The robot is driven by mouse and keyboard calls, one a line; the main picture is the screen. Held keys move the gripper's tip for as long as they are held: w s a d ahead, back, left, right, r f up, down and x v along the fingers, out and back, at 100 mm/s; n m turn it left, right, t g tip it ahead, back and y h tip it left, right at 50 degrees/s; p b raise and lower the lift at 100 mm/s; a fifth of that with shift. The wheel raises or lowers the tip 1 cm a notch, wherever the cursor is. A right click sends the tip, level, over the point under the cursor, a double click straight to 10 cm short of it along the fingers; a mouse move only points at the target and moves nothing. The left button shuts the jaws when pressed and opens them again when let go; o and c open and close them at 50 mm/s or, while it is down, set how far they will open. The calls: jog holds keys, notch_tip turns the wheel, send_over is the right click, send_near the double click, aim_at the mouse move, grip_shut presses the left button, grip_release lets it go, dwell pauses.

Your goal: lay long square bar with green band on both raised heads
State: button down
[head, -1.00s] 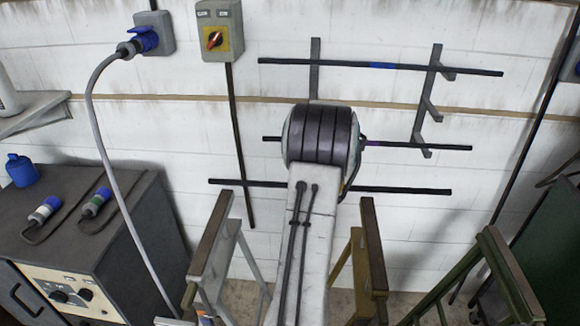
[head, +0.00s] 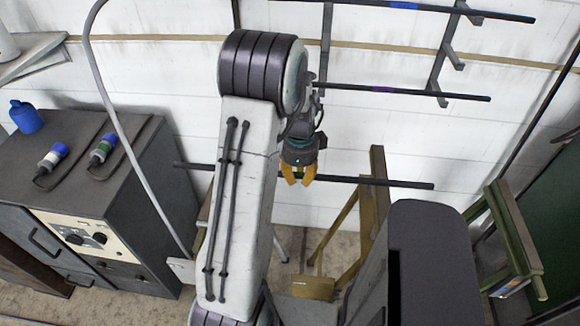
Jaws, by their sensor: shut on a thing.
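My gripper (head: 298,178), with yellow fingers, is shut on a long dark square bar (head: 408,184). This bar lies nearly level, its right end slightly lower in the picture. No green band shows clearly; the fingers cover part of the bar, and my arm hides part of its left half. A yellow-brown trestle (head: 379,165) stands right of my gripper, and the bar crosses the picture at its top; I cannot tell whether they touch. A green trestle (head: 517,228) stands farther right. A left trestle (head: 202,222) is mostly hidden behind my arm.
A wall rack (head: 444,60) carries a bar with a blue band (head: 403,5) and a bar with a purple band (head: 384,89). A grey cabinet (head: 85,210) with plugs on it stands at left, beside a hanging grey cable (head: 117,120). A dark part of mine covers the lower right.

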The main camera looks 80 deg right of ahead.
jog(key=shift+f, duration=0.25)
jog(key=shift+f+b, duration=1.8)
jog(key=shift+f, duration=0.95)
jog(key=shift+f+b, duration=0.5)
jog(key=shift+b, duration=0.05)
jog(key=c, duration=1.2)
grip_release()
jog(key=shift+a, duration=0.1)
jog(key=shift+o, duration=0.2)
jog(key=shift+a, duration=0.1)
notch_tip(320, 180, up, 12)
